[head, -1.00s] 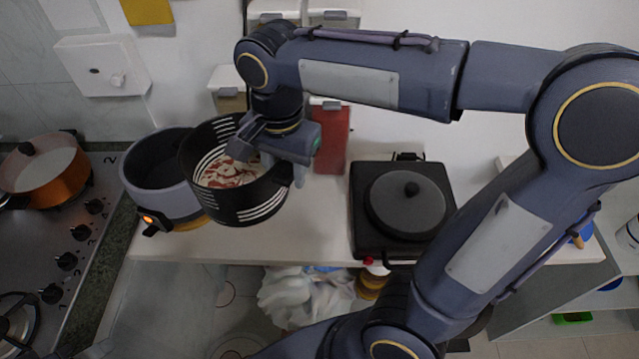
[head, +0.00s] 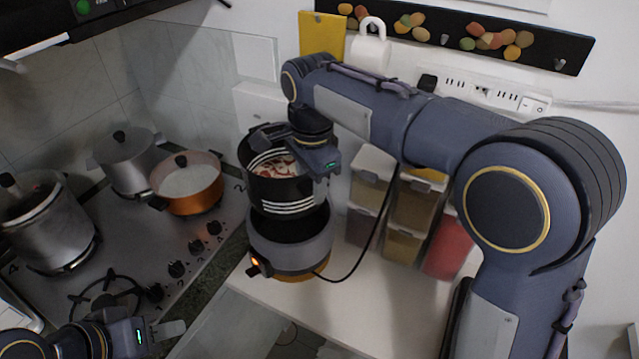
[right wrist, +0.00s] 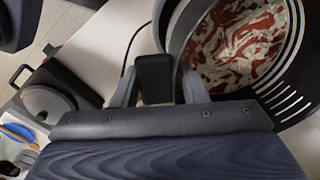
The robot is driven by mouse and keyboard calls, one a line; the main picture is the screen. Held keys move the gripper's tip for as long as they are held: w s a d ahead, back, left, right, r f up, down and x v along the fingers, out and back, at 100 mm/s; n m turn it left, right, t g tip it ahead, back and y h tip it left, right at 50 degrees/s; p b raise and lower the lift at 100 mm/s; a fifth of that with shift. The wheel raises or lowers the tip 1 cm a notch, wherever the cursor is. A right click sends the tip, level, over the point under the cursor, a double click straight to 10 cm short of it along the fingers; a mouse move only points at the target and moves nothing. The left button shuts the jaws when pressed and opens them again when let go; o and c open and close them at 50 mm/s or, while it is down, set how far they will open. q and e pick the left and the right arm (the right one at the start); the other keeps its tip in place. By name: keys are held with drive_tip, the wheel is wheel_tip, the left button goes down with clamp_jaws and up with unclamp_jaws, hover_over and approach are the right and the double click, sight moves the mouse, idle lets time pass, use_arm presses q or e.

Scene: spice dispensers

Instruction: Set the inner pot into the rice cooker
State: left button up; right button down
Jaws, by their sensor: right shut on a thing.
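The inner pot (head: 280,190) is black with white stripes and has red-and-white contents. My right gripper (head: 316,165) is shut on its side handle; the right wrist view shows the dark handle (right wrist: 153,78) between the fingers and the pot (right wrist: 290,100) at the right. In the head view the pot appears upright, directly over the open rice cooker (head: 290,252). The cooker is grey-blue with a lit orange switch, and its dark opening shows below the pot. I cannot tell whether pot and cooker touch. My left gripper (head: 165,332) is at the bottom left, away from both; its opening is unclear.
A stove (head: 130,255) with an orange pan (head: 187,184) and steel pots is at the left. Spice dispensers (head: 400,205) stand right of the cooker against the wall. A black cable crosses the counter (head: 350,310), whose front part is clear.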

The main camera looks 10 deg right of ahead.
drive_tip(key=shift+r, duration=0.15)
wheel_tip(320, 180, down, 6)
drive_tip(key=b, duration=0.3)
drive_tip(key=shift+r, duration=0.1)
idle(0.6)
idle(1.1)
